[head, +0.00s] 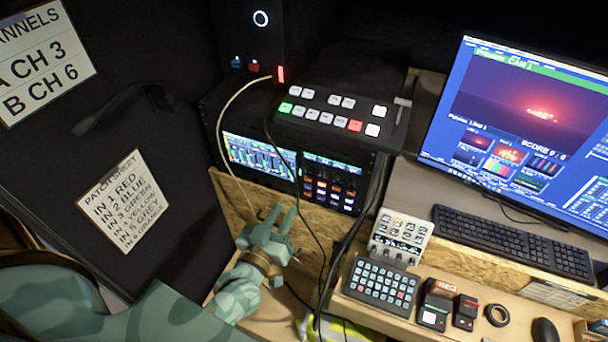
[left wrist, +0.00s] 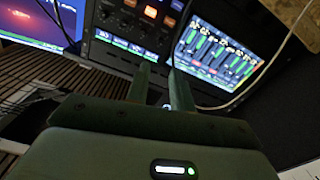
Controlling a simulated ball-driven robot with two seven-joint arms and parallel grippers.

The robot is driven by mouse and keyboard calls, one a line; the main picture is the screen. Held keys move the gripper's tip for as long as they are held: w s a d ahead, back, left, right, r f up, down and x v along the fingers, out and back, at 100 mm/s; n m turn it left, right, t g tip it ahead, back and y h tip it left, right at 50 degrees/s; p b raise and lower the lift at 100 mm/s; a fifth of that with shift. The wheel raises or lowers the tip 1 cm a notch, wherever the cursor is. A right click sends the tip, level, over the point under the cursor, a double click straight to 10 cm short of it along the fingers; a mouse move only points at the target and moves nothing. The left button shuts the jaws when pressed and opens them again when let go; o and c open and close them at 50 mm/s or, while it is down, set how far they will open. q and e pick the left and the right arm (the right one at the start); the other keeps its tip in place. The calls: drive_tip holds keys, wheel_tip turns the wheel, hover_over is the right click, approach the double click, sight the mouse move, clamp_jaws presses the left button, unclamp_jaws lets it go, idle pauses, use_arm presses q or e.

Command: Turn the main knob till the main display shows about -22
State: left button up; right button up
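My left gripper (head: 272,222) is in front of the lower edge of a rack mixer, its two fingers apart. In the left wrist view the fingers (left wrist: 160,82) point at the mixer's lower front, with a gap between them and nothing clearly gripped. The mixer has a lit screen (head: 258,165) with coloured meters, which also shows in the left wrist view (left wrist: 215,50). Beside it is a panel of lit buttons (head: 332,185). I cannot make out the main knob or a main display reading; the fingers may hide the knob. My right gripper is not in view.
A switcher (head: 340,115) with lit buttons sits on top of the rack. A thin pale cable (head: 220,120) hangs past the mixer screen near my left gripper. A small knobbed box (head: 400,237), a keypad (head: 381,286) and a keyboard (head: 512,243) are on the desk at right.

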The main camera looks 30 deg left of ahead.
sight(307, 173)
use_arm(q)
drive_tip(key=w, duration=0.8)
drive_tip(key=w+a, duration=0.1)
drive_tip(key=w, duration=0.4)
drive_tip(key=shift+f, duration=0.1)
drive_tip(key=shift+s+d, duration=0.1)
clamp_jaws()
